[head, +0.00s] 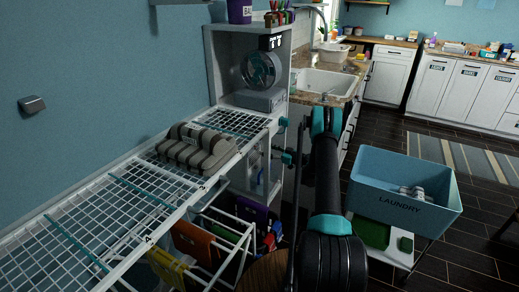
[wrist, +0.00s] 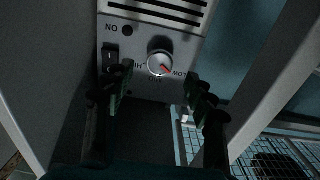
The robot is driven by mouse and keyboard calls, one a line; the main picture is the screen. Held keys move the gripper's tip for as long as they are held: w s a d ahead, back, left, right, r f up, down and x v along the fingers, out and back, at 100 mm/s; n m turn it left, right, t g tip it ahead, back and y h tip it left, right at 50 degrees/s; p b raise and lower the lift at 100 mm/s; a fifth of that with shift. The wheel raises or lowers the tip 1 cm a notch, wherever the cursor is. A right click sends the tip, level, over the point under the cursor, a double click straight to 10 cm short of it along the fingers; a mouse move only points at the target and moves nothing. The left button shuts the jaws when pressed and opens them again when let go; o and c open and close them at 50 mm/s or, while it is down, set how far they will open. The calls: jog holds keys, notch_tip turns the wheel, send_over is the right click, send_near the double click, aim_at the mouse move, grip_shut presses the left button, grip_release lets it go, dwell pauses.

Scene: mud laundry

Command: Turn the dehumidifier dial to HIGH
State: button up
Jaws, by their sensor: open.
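The dehumidifier (wrist: 190,32) shows in the wrist view as a pale panel with dark vent slots and upside-down lettering. Its dial (wrist: 158,60) is a round silver knob. The dial's red mark points down and right, toward the LOW label (wrist: 180,73); a label that looks like HI (wrist: 138,64) is on the left. My gripper (wrist: 160,88) is open, one finger on each lower side of the dial, with a gap between them and nothing held. I cannot tell how far the fingertips are from the panel. In the head view the dial cannot be made out.
A black rocker switch (wrist: 110,58) sits left of the dial in the wrist view. A blue laundry bin (head: 405,195) stands right of my arm.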

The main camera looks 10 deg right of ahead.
aim_at(257, 147)
jog(key=shift+x, duration=2.45)
jog(key=c, duration=1.2)
jog(key=shift+o, duration=0.2)
